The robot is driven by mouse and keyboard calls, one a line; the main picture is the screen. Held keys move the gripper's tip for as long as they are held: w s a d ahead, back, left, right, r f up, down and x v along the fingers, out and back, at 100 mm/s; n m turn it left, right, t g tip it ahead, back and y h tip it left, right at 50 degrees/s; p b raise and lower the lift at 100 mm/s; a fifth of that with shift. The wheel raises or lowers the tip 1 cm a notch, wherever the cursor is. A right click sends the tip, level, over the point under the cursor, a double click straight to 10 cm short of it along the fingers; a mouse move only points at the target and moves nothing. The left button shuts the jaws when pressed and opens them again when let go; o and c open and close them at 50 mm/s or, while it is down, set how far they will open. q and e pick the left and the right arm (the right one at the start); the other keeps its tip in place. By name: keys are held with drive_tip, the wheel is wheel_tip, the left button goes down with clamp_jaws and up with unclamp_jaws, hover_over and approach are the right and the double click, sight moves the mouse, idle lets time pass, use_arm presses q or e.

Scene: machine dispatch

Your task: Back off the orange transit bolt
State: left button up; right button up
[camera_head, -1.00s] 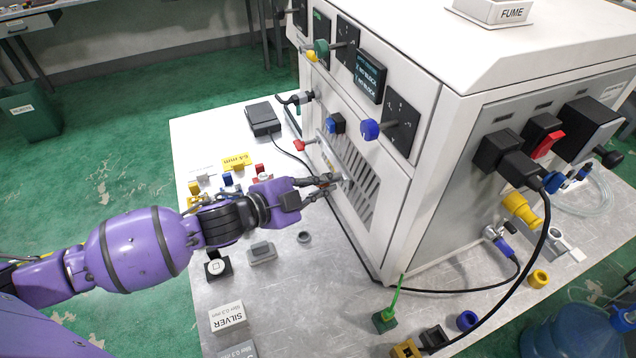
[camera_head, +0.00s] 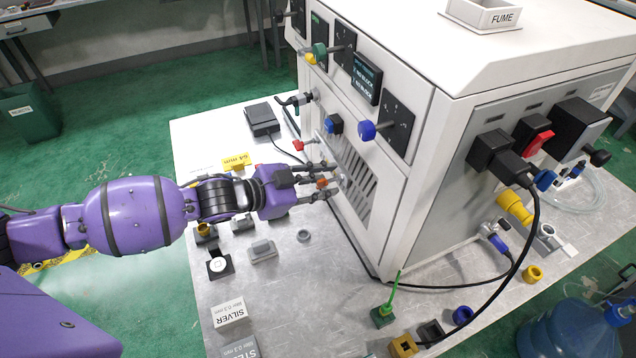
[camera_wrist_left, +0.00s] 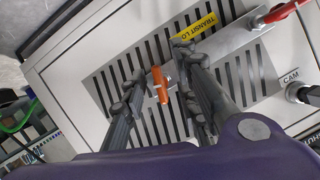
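The orange transit bolt (camera_head: 321,183) is at the slotted vent on the machine's front panel. In the left wrist view the bolt (camera_wrist_left: 160,84) sticks out from a metal bar over the slots. My left gripper (camera_head: 335,180) is at the panel with its fingers spread. One finger is on each side of the bolt, and a gap shows on both sides in the left wrist view. The fingers look empty. A yellow label reading "TRANSIT LO…" (camera_wrist_left: 197,28) is on the bar; the rest of it is cut off or hidden. My right gripper is not in view.
The white machine (camera_head: 440,130) stands on a metal bench (camera_head: 300,285). A red handle (camera_wrist_left: 284,10) and a black knob marked CAM (camera_wrist_left: 305,93) are near the bar.

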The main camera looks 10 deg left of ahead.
use_arm(q)
drive_tip(key=shift+s+a, duration=0.1)
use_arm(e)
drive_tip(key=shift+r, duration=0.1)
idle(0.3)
use_arm(q)
drive_tip(key=s+a, duration=0.1)
drive_tip(key=s+a+p, duration=0.1)
drive_tip(key=a, duration=0.1)
drive_tip(key=shift+s, duration=0.1)
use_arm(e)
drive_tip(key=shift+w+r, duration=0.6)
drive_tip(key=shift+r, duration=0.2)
